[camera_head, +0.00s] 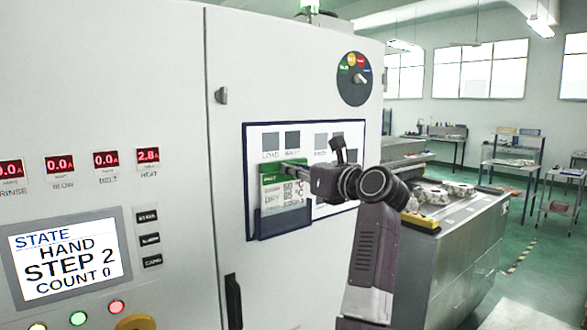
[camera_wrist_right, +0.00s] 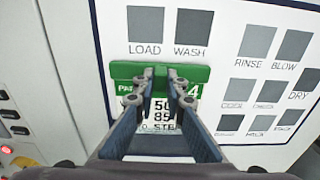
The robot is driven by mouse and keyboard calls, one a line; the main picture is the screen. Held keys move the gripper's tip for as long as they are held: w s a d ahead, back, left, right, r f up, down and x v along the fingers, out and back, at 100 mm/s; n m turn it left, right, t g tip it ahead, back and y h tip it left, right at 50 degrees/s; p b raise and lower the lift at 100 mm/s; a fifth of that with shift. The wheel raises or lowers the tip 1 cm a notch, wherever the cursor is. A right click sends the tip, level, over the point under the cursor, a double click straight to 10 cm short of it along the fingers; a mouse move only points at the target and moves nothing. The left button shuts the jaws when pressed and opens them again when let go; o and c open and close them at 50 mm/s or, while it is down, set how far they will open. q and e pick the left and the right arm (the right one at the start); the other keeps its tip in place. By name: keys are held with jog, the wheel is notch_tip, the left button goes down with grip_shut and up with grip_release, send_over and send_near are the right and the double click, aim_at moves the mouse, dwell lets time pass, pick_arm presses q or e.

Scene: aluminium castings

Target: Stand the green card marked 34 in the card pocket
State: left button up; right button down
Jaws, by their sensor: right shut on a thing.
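The green and white card (camera_head: 285,194) is upright against the white board on the cabinet door. My right gripper (camera_head: 296,165) is shut on its green top edge. In the right wrist view the card's green band (camera_wrist_right: 128,70) shows with a "4" at its right end; the rest of the number is hidden by the fingers (camera_wrist_right: 161,82). The dark blue card pocket (camera_head: 284,224) is directly below the card. The card's lower edge meets the pocket's upper edge; I cannot tell how deep it sits inside. My left gripper is not in view.
The board (camera_head: 325,209) carries grey squares labelled LOAD, WASH, RINSE, BLOW and others. A screen (camera_head: 66,257) reads "HAND STEP 2 COUNT 0". A door handle (camera_head: 232,301) sticks out below left of the pocket. A metal bench (camera_head: 462,245) with castings stands at the right.

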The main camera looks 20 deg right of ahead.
aim_at(285, 186)
jog(key=shift+f+b, duration=0.95)
jog(key=shift+f, duration=1.5)
jog(key=c, duration=1.9)
grip_release()
jog(key=v, duration=1.2)
